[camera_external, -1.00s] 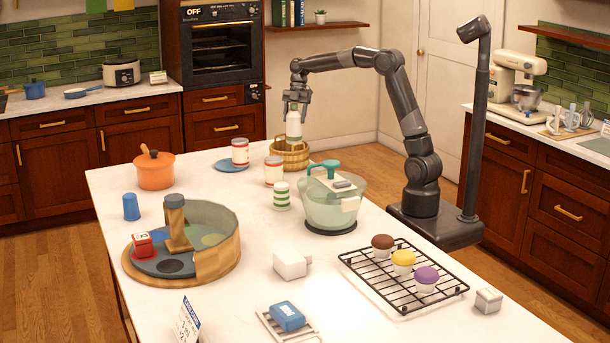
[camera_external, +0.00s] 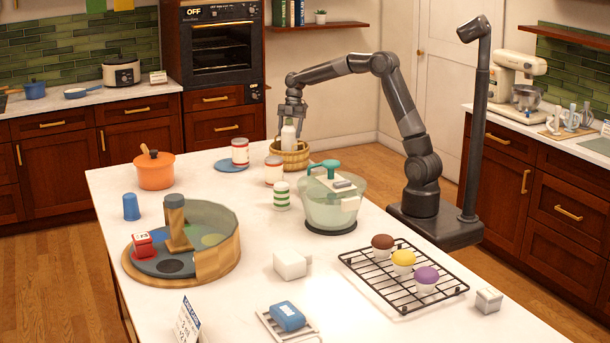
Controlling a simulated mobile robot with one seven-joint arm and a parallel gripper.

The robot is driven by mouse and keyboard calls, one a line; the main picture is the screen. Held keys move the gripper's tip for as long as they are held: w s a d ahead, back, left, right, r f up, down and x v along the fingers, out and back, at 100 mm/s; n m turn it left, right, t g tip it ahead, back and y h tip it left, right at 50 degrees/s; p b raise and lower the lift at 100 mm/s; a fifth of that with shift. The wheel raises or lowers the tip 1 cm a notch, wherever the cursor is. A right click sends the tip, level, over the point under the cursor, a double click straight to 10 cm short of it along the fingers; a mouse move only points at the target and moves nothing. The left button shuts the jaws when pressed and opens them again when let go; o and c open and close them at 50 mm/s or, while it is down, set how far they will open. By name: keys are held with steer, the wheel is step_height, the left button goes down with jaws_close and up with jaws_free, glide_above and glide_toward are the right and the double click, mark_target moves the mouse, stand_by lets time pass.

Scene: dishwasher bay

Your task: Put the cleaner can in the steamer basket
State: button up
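The cleaner can (camera_external: 288,138), a small white bottle-like container, is upright between the fingers of my gripper (camera_external: 291,119). My gripper points down and appears shut on its upper part. The steamer basket (camera_external: 292,159) is a round, tan woven basket at the far end of the white counter. The can is over the basket's opening, with its lower end hidden behind or inside the rim. I cannot tell whether the can touches the basket's floor.
Red-and-white cans (camera_external: 240,152) (camera_external: 274,170) stand near the basket, one on a blue plate (camera_external: 229,166). A green-striped can (camera_external: 281,196) and a clear bowl with a teal-handled item (camera_external: 332,205) stand nearer. An orange pot (camera_external: 154,172) is left. The counter's middle is partly clear.

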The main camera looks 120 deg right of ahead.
steer(key=o, duration=0.4)
steer(key=shift+c, duration=0.2)
steer(key=v, duration=1.2)
steer(key=shift+r, duration=0.15)
steer(key=w+a+r+m+g+h, duration=0.1)
steer(key=w+a+m, duration=0.15)
steer(key=a, duration=1.15)
steer(key=w+a+r+m+h, duration=0.15)
steer(key=w+a, duration=0.25)
steer(key=a, duration=1)
steer(key=s+a+f+m+t, duration=0.1)
steer(key=s+a+f+m, duration=0.1)
steer(key=s+a+f, duration=0.2)
steer(key=s+a+f+m+t, duration=0.2)
steer(key=s+a, duration=0.7)
steer(key=a, duration=0.7)
step_height(320, 180, down, 3)
steer(key=shift+s+a+r+m+h, duration=0.2)
steer(key=shift+s+a+m+h, duration=0.2)
steer(key=shift+m, duration=0.1)
